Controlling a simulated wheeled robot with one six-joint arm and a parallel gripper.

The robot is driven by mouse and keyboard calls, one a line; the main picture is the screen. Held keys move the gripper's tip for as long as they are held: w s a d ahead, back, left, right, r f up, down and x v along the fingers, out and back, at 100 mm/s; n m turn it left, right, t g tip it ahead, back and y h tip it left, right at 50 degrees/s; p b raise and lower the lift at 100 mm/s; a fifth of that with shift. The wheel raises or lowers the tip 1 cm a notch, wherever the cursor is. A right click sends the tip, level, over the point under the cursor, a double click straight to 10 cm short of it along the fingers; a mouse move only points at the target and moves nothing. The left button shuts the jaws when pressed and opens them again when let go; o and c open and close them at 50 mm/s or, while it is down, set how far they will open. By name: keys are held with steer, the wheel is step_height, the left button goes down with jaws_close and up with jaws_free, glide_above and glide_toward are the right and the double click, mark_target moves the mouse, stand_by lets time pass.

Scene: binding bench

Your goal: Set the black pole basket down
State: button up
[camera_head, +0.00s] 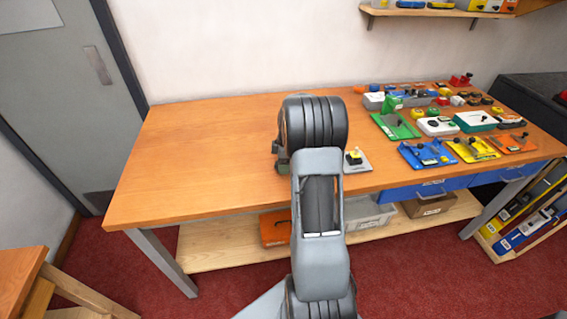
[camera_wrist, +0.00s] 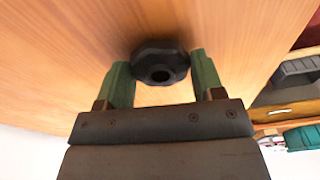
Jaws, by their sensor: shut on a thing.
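The black pole basket (camera_wrist: 160,62) shows in the wrist view as a small dark faceted piece with a round hole facing the camera. My gripper (camera_wrist: 160,60) has its two green fingers on either side of it and is shut on it. Wood tabletop lies behind the basket, and I cannot tell whether the basket touches it. In the head view my arm reaches over the middle of the bench (camera_head: 190,150) and hides the basket and most of the gripper.
Farther right are a green tray (camera_head: 396,126), a blue tray (camera_head: 427,154), a yellow tray (camera_head: 474,150) and several small parts. The bench's left half is clear.

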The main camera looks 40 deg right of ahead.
steer(key=shift+f, duration=0.25)
steer(key=shift+f, duration=0.1)
steer(key=shift+f, duration=0.1)
steer(key=o, duration=1)
